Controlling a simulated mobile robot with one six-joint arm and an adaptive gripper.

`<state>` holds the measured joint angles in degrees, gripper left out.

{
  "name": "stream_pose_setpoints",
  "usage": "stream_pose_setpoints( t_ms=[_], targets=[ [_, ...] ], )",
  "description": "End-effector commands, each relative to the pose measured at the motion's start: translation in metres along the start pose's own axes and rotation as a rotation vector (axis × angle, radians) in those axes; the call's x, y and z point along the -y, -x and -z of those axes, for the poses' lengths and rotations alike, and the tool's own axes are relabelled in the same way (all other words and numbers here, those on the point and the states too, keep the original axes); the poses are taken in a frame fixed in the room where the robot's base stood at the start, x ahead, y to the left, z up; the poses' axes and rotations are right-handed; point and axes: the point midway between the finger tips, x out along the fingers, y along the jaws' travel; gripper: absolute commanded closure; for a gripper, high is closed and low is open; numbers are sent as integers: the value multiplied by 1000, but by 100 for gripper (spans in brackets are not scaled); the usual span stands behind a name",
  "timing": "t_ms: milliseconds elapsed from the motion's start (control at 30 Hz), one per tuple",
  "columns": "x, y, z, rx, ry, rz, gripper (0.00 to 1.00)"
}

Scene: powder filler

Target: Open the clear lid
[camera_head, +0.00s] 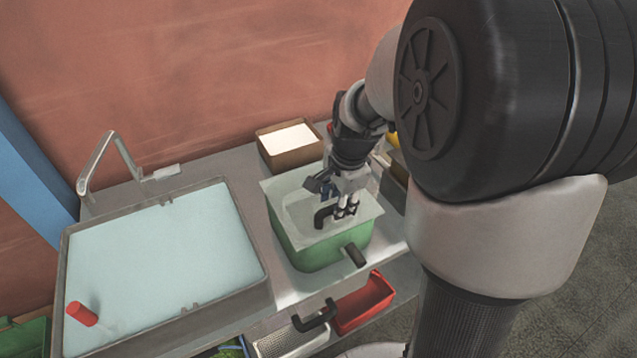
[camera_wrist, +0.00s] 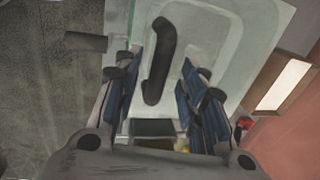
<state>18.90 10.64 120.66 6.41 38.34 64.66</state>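The clear lid (camera_head: 292,197) lies on top of a green bin (camera_head: 297,248) on the metal counter. A dark curved handle (camera_head: 321,218) stands on the lid. My gripper (camera_head: 347,212) is over the lid, just right of the handle in the head view. In the wrist view the lid (camera_wrist: 218,35) fills the upper middle and its black handle (camera_wrist: 158,62) lies ahead of the fingertips. My gripper (camera_wrist: 163,72) is open there, its blue-padded fingers spread to either side of the handle's near end. I cannot tell whether they touch it.
A wide sink (camera_head: 160,265) with pale blue contents and a red-handled tool (camera_head: 82,314) is at the left, with a faucet (camera_head: 105,160) behind it. A brown box (camera_head: 290,146) stands behind the bin. A red bin (camera_head: 364,303) sits below the counter front.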

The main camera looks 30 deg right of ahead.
Motion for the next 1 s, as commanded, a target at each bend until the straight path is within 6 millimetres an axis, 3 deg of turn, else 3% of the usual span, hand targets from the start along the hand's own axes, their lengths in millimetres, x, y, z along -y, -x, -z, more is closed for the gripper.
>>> stream_pose_setpoints(
  t_ms=[133, 433, 1000],
  targets=[
    [0, -11, 0, 0, 0, 0, 62],
    [0, -13, 0, 0, 0, 0, 62],
    [0, -12, 0, 0, 0, 0, 99]
  ],
)
